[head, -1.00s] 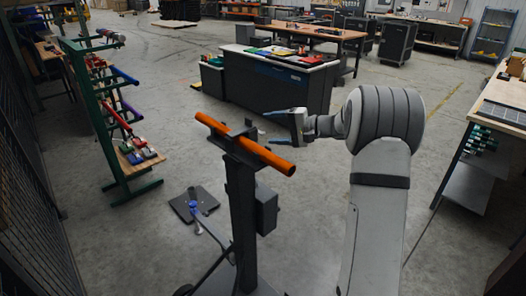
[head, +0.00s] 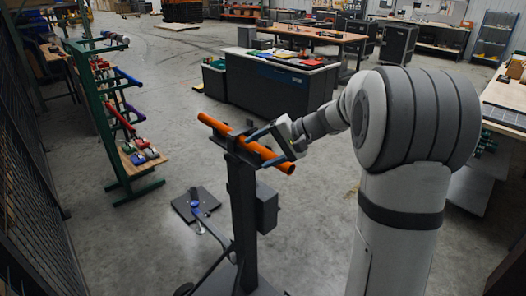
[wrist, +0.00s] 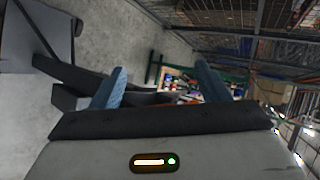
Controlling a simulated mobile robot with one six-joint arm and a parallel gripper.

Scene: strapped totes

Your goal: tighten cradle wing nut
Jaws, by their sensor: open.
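An orange tube (head: 220,125) lies across the black cradle (head: 233,142) on top of a dark post (head: 241,215). The wing nut cannot be made out in either view. My gripper (head: 264,148) is open at the right side of the cradle, its two blue-grey fingers pointing left toward it and overlapping the tube's right part in the head view. I cannot tell whether they touch anything. In the wrist view the fingers (wrist: 160,78) are spread, with dark bars, likely part of the cradle (wrist: 68,74), beside and behind the left finger.
A dark box (head: 267,207) is fixed on the post's right side. A flat dark plate (head: 195,203) lies on the floor to the left. A green rack (head: 95,120) with coloured tubes stands farther left. A dark workbench (head: 270,85) stands behind, with open floor between.

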